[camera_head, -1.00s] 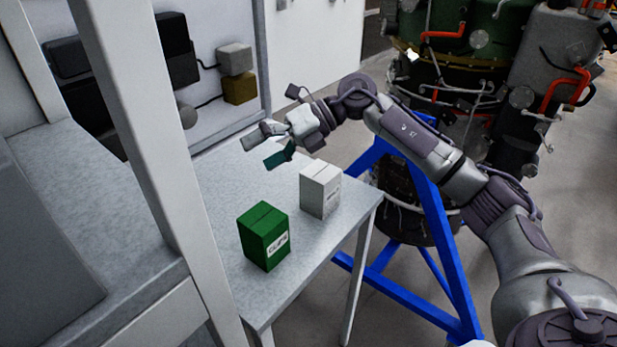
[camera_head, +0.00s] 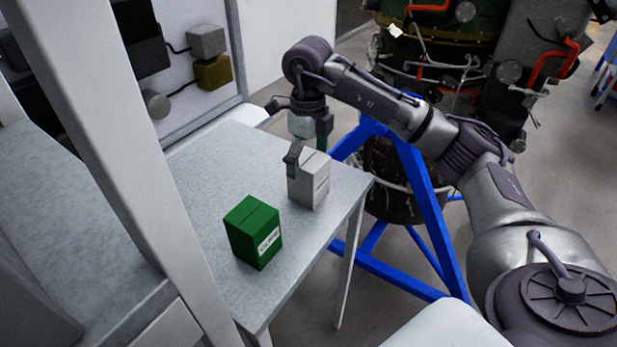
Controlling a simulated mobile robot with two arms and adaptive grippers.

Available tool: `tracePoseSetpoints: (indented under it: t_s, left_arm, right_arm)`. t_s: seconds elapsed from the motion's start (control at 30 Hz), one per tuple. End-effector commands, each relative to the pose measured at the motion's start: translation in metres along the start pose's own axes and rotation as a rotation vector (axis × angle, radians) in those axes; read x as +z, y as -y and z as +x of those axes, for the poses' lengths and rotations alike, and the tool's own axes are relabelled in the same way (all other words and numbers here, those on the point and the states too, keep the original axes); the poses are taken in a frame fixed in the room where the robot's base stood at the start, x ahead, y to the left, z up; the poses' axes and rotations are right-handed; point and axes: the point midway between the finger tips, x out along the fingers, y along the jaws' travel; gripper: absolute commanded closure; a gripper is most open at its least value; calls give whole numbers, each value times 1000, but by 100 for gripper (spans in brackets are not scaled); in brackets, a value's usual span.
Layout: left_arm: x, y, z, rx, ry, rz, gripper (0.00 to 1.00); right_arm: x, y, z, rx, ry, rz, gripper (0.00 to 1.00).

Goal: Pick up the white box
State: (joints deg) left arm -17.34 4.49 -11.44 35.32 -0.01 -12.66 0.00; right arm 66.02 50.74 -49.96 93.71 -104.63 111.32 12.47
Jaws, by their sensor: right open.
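The white box (camera_head: 309,184) stands upright on the grey table, near its right edge. My right gripper (camera_head: 308,152) points downward at the top of the white box. It is open, with one finger at the box's left upper edge and the other behind its upper right side. I cannot tell whether the fingers touch the box. My left gripper is not in view.
A green box (camera_head: 254,232) stands on the grey table (camera_head: 215,167), left of and nearer than the white box. A white post (camera_head: 130,170) rises at the left. A blue stand (camera_head: 429,215) holding a turbine (camera_head: 390,175) is close to the table's right side.

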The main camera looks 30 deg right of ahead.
Motion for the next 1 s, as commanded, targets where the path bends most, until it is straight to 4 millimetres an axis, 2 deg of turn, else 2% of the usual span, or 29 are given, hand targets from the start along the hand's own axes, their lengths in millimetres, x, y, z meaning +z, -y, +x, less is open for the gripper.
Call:
tracePoseSetpoints:
  t_s: [0.13,0.27,0.4,0.7,1.0]
  left_arm:
    - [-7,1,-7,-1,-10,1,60]
    - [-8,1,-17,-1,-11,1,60]
    - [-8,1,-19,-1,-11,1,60]
    - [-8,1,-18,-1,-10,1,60]
    - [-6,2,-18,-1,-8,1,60]
  right_arm:
    - [0,0,11,2,-3,-1,0]
    - [0,2,30,3,-5,0,0]
    - [0,2,49,2,-2,-1,0]
    - [1,2,54,1,1,-2,0]
    - [0,2,55,1,-1,-1,50]
